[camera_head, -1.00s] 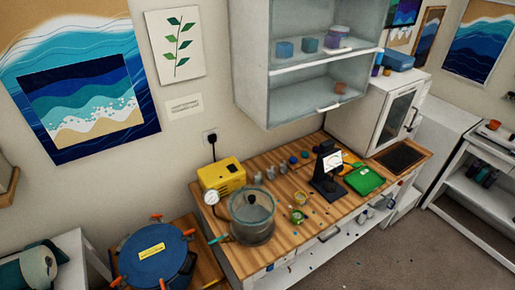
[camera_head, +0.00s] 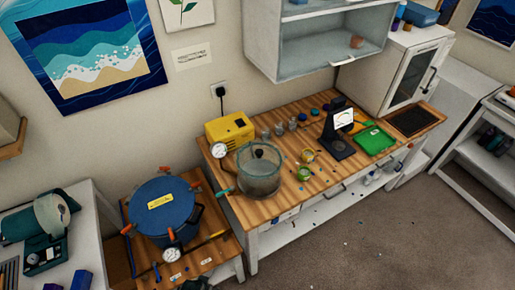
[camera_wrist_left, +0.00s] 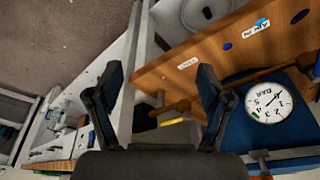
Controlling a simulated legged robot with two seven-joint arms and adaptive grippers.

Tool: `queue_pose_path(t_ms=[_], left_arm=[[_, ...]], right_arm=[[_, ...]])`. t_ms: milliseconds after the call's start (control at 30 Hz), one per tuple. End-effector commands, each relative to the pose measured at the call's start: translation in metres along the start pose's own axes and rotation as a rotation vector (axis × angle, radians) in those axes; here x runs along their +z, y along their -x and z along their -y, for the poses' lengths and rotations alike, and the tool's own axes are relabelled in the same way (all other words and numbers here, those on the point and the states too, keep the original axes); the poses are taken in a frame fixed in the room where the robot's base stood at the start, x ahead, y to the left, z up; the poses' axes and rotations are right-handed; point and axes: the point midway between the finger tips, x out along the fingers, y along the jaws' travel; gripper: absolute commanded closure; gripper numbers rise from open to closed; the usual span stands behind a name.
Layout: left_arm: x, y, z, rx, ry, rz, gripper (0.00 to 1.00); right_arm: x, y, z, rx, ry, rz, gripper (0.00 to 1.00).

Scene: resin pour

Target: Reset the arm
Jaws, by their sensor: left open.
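My left gripper (camera_wrist_left: 155,98) shows in the left wrist view with its two dark fingers spread apart and nothing between them. Past the fingers lie the edge of a wooden surface and a white frame, with the floor at the upper left. In the head view a small dark shape at the bottom edge may be part of my left arm; I cannot tell. My right gripper is in neither view. The blue pressure pot (camera_head: 162,212) stands closed on the low wooden stand, with a dial gauge (camera_head: 172,255) at its front. The gauge also shows in the left wrist view (camera_wrist_left: 269,102).
The wooden bench (camera_head: 290,200) holds a yellow pump (camera_head: 230,129), a clear chamber (camera_head: 258,175), small cups, a black scale (camera_head: 338,145) and a green tray (camera_head: 374,139). A wall cabinet (camera_head: 315,65) hangs above. A side table with a green device (camera_head: 45,250) stands left. The floor at right is largely clear.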

Motion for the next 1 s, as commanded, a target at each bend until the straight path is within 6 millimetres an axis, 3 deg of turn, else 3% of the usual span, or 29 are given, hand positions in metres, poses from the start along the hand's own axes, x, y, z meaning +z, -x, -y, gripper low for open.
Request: queue_pose_path(t_ms=[33,167,300,400,500,600,700,833,1000], left_arm=[[0.011,-0.027,-0.001,0.002,-0.001,0.015,0.21],[0.044,-0.099,-0.004,0.005,-0.006,0.045,0.21],[0.108,-0.187,-0.009,0.01,-0.013,0.086,0.21],[0.162,-0.236,-0.011,0.014,-0.02,0.113,0.21],[0.214,-0.268,-0.013,0.016,-0.026,0.136,0.21],[0.255,-0.285,-0.013,0.017,-0.03,0.153,0.21],[0.282,-0.293,-0.013,0.018,-0.034,0.164,0.21],[0.296,-0.294,-0.012,0.018,-0.036,0.168,0.21],[0.297,-0.294,-0.012,0.018,-0.036,0.168,0.21]], right_arm=[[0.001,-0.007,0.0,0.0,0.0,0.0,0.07],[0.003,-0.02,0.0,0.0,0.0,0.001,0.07],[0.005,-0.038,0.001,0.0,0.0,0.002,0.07],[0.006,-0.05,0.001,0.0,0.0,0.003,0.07],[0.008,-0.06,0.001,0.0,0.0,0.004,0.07],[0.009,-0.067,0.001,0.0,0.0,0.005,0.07],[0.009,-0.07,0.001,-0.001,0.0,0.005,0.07],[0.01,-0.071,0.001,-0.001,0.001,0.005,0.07],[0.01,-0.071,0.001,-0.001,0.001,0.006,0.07]])
